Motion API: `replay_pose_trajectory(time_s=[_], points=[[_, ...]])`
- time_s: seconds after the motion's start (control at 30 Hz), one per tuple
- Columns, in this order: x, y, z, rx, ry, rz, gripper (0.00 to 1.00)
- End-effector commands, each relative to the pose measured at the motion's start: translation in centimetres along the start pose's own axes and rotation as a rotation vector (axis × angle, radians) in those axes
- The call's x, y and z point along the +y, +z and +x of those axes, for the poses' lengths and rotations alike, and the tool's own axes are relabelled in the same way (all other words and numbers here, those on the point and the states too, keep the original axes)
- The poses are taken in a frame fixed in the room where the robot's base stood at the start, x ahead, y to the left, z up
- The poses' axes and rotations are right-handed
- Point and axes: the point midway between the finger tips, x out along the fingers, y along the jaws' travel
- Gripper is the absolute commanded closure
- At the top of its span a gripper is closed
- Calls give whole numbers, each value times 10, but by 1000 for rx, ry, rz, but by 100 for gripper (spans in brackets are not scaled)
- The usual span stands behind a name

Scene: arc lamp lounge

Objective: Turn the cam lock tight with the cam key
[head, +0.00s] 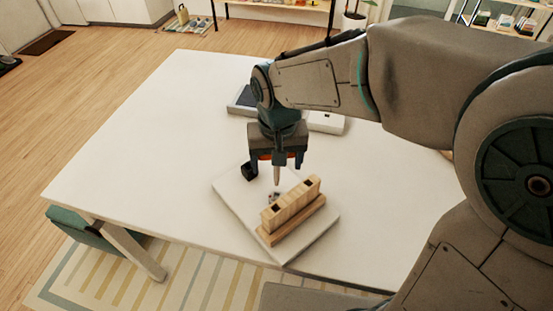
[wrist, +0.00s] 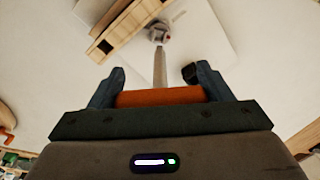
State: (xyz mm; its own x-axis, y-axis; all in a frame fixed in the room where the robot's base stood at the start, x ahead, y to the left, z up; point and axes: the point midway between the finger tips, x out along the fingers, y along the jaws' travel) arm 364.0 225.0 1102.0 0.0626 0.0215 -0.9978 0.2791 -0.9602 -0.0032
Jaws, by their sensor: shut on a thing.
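My gripper (head: 277,161) is above the table, pointing down; in the wrist view (wrist: 160,86) its jaws are shut on the orange handle of the cam key (wrist: 160,97). The key's metal shaft (head: 277,175) points down, roughly upright. The cam lock (wrist: 159,33) is a small round metal piece beside a light wooden block (head: 291,204).
The wooden block, with dark square holes on top, stands on a white board (head: 230,188) near the table's front edge. A dark tray (head: 243,100) and white box (head: 327,122) lie behind. The table's left side is clear.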

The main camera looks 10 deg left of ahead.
Motion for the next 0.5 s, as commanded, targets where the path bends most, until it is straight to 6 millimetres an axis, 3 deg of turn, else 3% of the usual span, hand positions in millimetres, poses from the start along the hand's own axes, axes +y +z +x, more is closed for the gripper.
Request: replay_pose_trajectory(time_s=[0.5], points=[[3, -1, 0, -2, -36, -524, 54]])
